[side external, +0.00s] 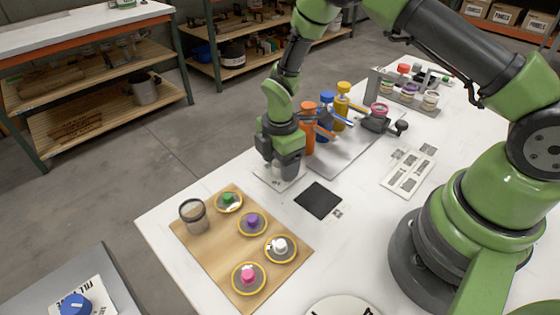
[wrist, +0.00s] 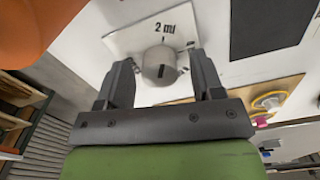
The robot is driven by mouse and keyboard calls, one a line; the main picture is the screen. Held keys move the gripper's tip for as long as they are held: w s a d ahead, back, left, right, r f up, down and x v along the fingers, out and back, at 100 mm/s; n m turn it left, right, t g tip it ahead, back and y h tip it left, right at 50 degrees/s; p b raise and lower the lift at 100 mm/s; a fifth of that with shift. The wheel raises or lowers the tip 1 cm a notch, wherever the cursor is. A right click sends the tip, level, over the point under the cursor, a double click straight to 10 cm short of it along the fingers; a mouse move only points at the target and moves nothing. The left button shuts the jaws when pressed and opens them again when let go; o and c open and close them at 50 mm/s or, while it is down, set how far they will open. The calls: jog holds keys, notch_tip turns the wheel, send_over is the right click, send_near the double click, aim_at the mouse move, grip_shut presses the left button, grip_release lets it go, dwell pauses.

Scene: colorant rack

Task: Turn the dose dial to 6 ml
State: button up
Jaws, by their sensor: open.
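The dose dial (wrist: 160,66) is a grey round knob with a dark mark on its face, on a white plate (wrist: 125,42) printed "2 ml" just beyond the knob. No other dose label is readable. My gripper (wrist: 162,75) is open in the wrist view, with one finger on each side of the dial; I cannot tell whether either finger touches it. In the side view my gripper (side external: 284,165) points down over the white plate (side external: 268,180) and hides most of the dial.
Orange (side external: 308,130), blue (side external: 326,122) and yellow (side external: 342,108) bottles stand close behind my gripper. A black square (side external: 318,200) lies in front. A wooden board (side external: 205,245) holds a cup (side external: 193,217) and several coloured knobs. A pink-topped grey device (side external: 377,120) stands beyond the bottles.

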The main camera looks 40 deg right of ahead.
jog(key=shift+f, duration=0.2)
jog(key=c, duration=0.9)
